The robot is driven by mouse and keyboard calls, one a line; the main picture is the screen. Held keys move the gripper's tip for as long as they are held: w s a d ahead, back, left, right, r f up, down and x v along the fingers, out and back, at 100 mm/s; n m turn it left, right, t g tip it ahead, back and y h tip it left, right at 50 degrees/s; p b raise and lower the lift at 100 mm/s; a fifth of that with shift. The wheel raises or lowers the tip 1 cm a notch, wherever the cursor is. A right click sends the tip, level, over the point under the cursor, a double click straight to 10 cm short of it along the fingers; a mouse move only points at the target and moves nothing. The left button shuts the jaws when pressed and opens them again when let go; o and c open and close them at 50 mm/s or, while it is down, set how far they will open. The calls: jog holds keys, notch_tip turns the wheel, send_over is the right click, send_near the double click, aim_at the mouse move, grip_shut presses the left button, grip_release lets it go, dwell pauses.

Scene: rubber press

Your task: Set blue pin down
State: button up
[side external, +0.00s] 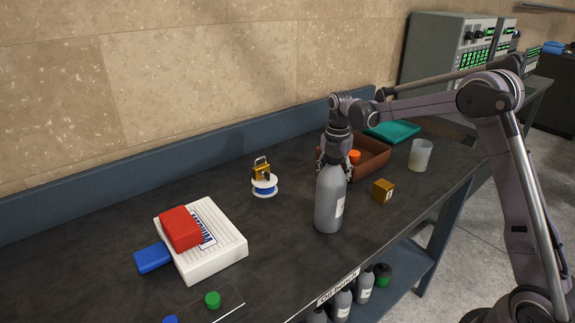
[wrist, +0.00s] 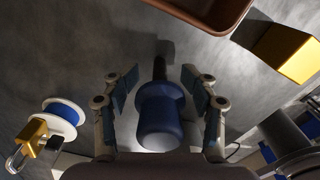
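The blue pin (wrist: 160,112) shows in the wrist view, with a thick rounded blue end towards the camera, a wider collar and a thin dark shaft pointing away over the table. My gripper (wrist: 160,82) has its fingers on both sides of the pin, with small gaps showing between the pads and the pin, so it looks open around it. Whether the pin's shaft touches the table is not clear. In the side view my gripper (side external: 336,158) is low over the bench, partly behind a grey bottle (side external: 329,200), and the pin is hidden there.
A brown tray (side external: 375,160) with an orange item stands right behind my gripper. A gold block (side external: 383,190) and a pale cup (side external: 420,155) are to the right. A blue-and-white spool (side external: 265,186) and a brass padlock (side external: 261,170) stand left, with bare bench (side external: 285,225) between.

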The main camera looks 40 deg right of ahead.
notch_tip(320, 180, up, 12)
jog(key=shift+f, duration=0.15)
jog(key=shift+s+a+r, duration=0.15)
jog(key=shift+r, duration=0.3)
jog(key=s+a+r+m+t, duration=0.35)
jog(key=s+a+m, duration=0.45)
jog(key=s+m, duration=0.4)
jog(key=s+a+f+m+t, duration=0.3)
jog(key=s+f+m, duration=0.4)
jog(key=s+m, duration=0.3)
jog(key=shift+s+a+f+t, duration=0.35)
jog(key=shift+s+f, duration=0.05)
jog(key=shift+s, duration=0.35)
